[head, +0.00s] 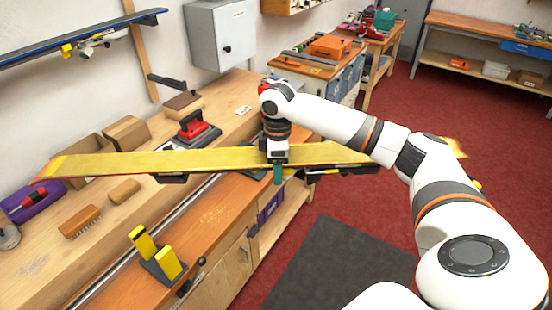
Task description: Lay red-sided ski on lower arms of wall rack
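The ski (215,159) shows a broad yellow face, with a reddish edge at its left tip and dark binding parts hanging below. It is held roughly level above the bench, and its right end passes behind my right arm. My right gripper (277,168) comes down over the ski's middle and appears shut on it; one teal fingertip shows on the near side, the other is hidden. The wall rack (142,48) has a wooden upright. A dark lower arm (166,82) sticks out empty; no second lower arm shows. My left gripper is not in view.
A blue ski (70,41) lies higher on the rack. The bench (50,262) carries a red iron-like tool (193,126), wooden blocks (126,131), a brush (80,221) and a yellow-padded vise (160,255). A grey wall cabinet (222,35) hangs right of the rack.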

